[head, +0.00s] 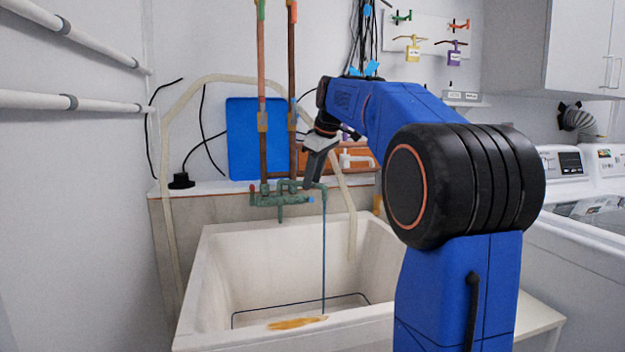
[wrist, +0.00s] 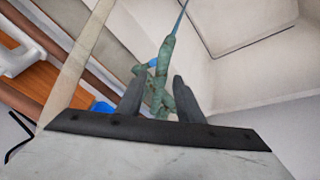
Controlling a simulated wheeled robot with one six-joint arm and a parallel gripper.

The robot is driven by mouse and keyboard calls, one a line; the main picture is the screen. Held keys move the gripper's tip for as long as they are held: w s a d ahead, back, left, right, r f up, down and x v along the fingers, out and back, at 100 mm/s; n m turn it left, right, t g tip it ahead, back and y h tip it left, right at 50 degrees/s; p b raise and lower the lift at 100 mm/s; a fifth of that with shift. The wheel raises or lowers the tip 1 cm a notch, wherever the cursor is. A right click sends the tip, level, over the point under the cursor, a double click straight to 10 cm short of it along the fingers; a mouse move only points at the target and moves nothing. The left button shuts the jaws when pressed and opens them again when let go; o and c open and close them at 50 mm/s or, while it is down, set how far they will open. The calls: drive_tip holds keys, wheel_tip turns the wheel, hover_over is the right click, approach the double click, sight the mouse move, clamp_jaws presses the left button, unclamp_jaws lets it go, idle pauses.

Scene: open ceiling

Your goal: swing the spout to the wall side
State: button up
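The faucet (head: 280,197) is green, weathered metal, mounted on copper pipes above the sink. Its spout (head: 318,187) reaches to the right over the basin, and a thin blue stream (head: 323,250) runs down from its end. In the wrist view the spout (wrist: 167,52) extends up the picture, with a small blue part beside it. My gripper (head: 309,183) is over the faucet, pointing down. Its two dark fingers (wrist: 157,90) are apart, with green faucet metal visible between them. I cannot tell whether either finger touches it.
A pale hose (head: 167,200) arches past the faucet into the basin. A blue board (head: 243,140) leans on the back wall. Copper pipes (head: 291,90) rise close to my gripper. Washers (head: 575,165) stand at right.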

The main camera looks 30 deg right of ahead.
drive_tip(key=shift+w+f, duration=0.1)
drive_tip(key=shift+f, duration=0.1)
clamp_jaws()
